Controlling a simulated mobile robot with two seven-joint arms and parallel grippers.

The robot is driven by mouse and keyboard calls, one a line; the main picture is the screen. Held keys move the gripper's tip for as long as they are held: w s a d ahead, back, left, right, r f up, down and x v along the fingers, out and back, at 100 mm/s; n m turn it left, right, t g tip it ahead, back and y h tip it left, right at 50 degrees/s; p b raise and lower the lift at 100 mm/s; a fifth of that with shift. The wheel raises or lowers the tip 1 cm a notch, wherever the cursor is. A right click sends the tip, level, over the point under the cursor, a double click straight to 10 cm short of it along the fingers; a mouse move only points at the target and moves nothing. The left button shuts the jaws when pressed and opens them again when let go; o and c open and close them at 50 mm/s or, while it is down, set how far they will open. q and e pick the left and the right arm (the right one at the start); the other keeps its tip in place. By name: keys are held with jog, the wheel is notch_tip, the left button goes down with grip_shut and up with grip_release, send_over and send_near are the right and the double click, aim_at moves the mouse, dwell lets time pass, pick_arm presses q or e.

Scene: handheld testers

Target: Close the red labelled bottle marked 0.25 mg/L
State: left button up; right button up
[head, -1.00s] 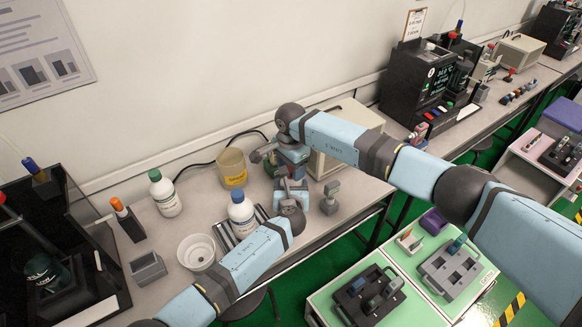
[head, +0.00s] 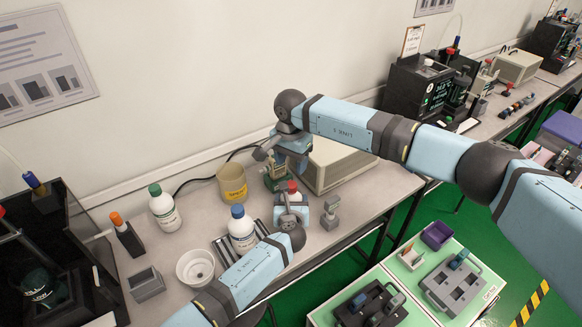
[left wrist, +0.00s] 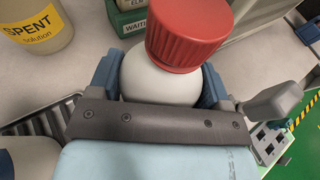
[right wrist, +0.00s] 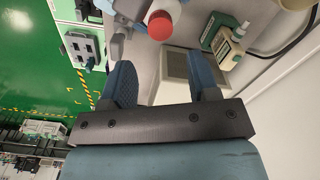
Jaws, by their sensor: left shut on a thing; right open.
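The white bottle (left wrist: 158,80) stands between the fingers of my left gripper (left wrist: 160,88), which is shut on it. Its red ribbed cap (left wrist: 188,38) sits on top, looking slightly off-line in the left wrist view; I cannot tell how tightly it is seated. The bottle's label is hidden. In the head view the red cap (head: 292,187) shows just above my left gripper (head: 292,206). My right gripper (head: 278,158) is open and empty, above and behind the cap, apart from it. The right wrist view shows the cap (right wrist: 160,26) beyond its open fingers (right wrist: 163,80).
A blue-capped bottle (head: 241,230) stands left of my left gripper, a green-capped bottle (head: 164,208) farther left. A yellow-labelled beaker (head: 232,184), a green container (left wrist: 128,18) and a beige instrument (head: 340,163) stand behind. A small grey stand (head: 330,212) is close on the right.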

aim_at(291, 184)
jog(key=shift+f, duration=0.1)
jog(key=shift+f, duration=3.95)
jog(key=c, duration=0.9)
jog(key=shift+m, duration=1.6)
jog(key=shift+c, duration=0.2)
jog(key=o, duration=1)
